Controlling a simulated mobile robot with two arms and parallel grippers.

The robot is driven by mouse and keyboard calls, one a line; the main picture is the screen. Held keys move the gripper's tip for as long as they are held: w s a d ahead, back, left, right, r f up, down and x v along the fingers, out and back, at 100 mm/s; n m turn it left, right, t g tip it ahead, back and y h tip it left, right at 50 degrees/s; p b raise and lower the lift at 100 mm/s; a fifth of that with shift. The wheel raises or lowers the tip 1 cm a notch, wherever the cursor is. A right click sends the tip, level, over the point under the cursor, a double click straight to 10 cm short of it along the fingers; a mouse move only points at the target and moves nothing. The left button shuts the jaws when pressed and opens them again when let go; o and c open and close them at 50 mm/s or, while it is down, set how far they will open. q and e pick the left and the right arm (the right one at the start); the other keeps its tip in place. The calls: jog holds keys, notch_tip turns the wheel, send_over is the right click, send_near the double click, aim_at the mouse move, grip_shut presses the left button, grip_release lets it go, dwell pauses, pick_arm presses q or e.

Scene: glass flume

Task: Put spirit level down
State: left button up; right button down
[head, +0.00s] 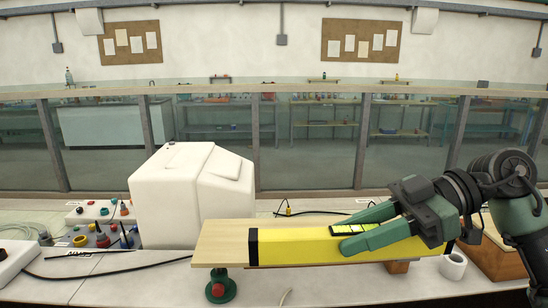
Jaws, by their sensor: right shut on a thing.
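My right gripper (352,227) comes in from the right and is shut on the level, one green finger on each side of the vial window. The level lies roughly lengthwise along a pale wooden board (225,238). I cannot tell whether its underside touches the board or hangs just above it. The gripper hides part of the level's right half. My left gripper is not in view.
The board rests on a green stand with a red knob (217,289) at left and a wooden block (398,267) at right. A white boxy container (165,200) stands behind left. Control boxes and cables (95,238) lie further left. A white roll (453,266) stands at right.

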jog(key=shift+s+a+f+t, duration=0.15)
jog(key=shift+s+f, duration=0.1)
jog(key=shift+f, duration=0.25)
jog(key=shift+s+f+t, duration=0.15)
jog(key=shift+s+f, duration=0.1)
jog(key=shift+f, duration=0.25)
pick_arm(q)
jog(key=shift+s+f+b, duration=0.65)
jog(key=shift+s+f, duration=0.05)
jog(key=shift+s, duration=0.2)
pick_arm(e)
jog(key=s+d+f+m+t, duration=0.1)
jog(key=d+f+m+t, duration=0.1)
jog(key=f, duration=0.5)
jog(key=s+d+f+m+t+h, duration=0.1)
jog(key=d+f+m+t, duration=0.2)
jog(key=f, duration=0.5)
jog(key=s+d+f+m+t+h, duration=0.1)
jog(key=d+f+m+t, duration=0.1)
jog(key=f, duration=0.5)
jog(key=shift+s+d+f+m+t, duration=0.2)
jog(key=shift+s+f+m+t, duration=0.15)
jog(key=shift+t, duration=0.25)
jog(key=shift+h, duration=0.3)
jog(key=shift+w+r, duration=0.1)
jog(key=shift+r, duration=0.05)
